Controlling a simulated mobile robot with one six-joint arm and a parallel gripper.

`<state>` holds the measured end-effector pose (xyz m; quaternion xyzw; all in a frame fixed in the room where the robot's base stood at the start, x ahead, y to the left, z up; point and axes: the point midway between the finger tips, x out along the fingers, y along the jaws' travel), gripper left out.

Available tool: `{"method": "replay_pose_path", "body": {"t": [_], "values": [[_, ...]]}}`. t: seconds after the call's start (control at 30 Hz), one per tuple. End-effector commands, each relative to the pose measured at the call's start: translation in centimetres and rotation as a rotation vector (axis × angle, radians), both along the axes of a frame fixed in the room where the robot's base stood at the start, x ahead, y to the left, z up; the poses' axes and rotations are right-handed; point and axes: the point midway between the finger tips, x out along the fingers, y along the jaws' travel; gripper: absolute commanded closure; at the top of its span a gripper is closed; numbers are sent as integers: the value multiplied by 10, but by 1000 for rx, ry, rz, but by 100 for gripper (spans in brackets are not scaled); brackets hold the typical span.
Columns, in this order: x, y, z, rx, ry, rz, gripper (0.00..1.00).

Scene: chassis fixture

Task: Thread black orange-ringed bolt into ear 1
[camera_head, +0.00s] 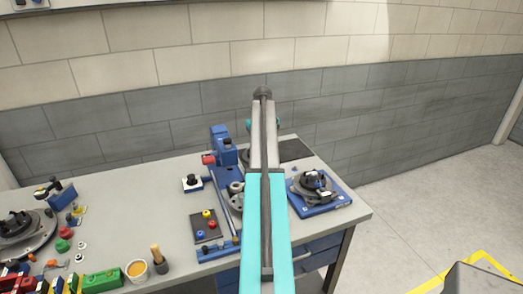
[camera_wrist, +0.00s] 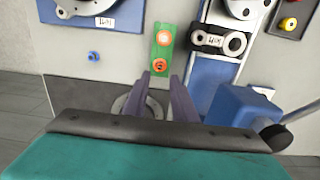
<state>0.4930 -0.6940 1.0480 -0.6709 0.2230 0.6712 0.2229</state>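My gripper (camera_wrist: 161,80) shows in the wrist view with its two purple-grey fingers apart and nothing visibly held between them. Just beyond the fingertips a green holder (camera_wrist: 167,52) carries two orange round pieces. The nearer orange piece (camera_wrist: 160,67) has a dark centre; I cannot tell whether it is the black orange-ringed bolt. A dark link with two metal rings (camera_wrist: 219,40) and a white label lies to the right on the blue fixture (camera_wrist: 213,73). I cannot tell which part is ear 1. In the head view my arm hides the gripper and the holder.
A blue plate with a dark round part (camera_head: 319,191) stands at the table's right. A dark pad with coloured knobs (camera_head: 207,226) lies left of my arm. Cups, a green block (camera_head: 102,279) and a round fixture crowd the left side. A small blue piece (camera_wrist: 94,57) lies alone.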

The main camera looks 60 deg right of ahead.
Motion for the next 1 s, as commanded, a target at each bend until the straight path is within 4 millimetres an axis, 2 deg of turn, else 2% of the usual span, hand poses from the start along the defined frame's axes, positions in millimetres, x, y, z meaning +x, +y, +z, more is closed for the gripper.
{"method": "replay_pose_path", "body": {"t": [0.27, 0.7, 1.0], "values": [[1, 2, -18, 1, 1, 2, 75], [2, 2, -57, 0, 0, 3, 75], [3, 2, -69, 0, 0, 4, 75]]}}
